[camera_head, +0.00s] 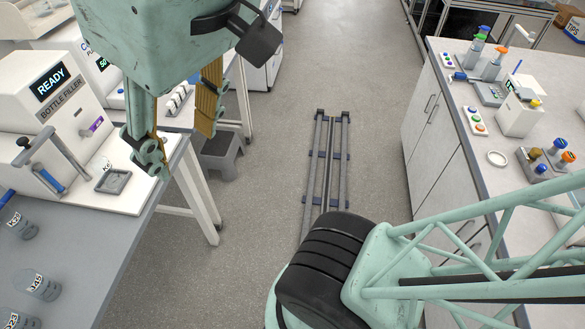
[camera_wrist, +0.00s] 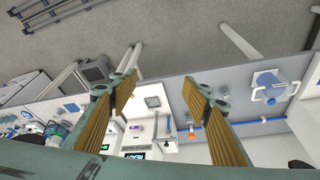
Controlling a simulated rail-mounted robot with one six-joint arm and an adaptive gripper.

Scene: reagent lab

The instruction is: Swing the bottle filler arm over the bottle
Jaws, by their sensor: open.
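The bottle filler (camera_head: 62,112) is a white machine at the left of the head view, its display reading READY. A grey filler arm (camera_head: 70,158) slopes out from its front, near a black knob (camera_head: 22,142) and a blue-sleeved part (camera_head: 48,181). Labelled glass bottles (camera_head: 40,286) stand on the bench at lower left. My gripper (camera_head: 182,125) is open and empty, above the bench's right edge. In the wrist view the filler (camera_wrist: 148,128) shows between and beyond my fingers (camera_wrist: 160,90).
Floor rails (camera_head: 325,160) run along the clear aisle. The right bench (camera_head: 470,150) carries pump bottles, button panels and colored-cap bottles.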

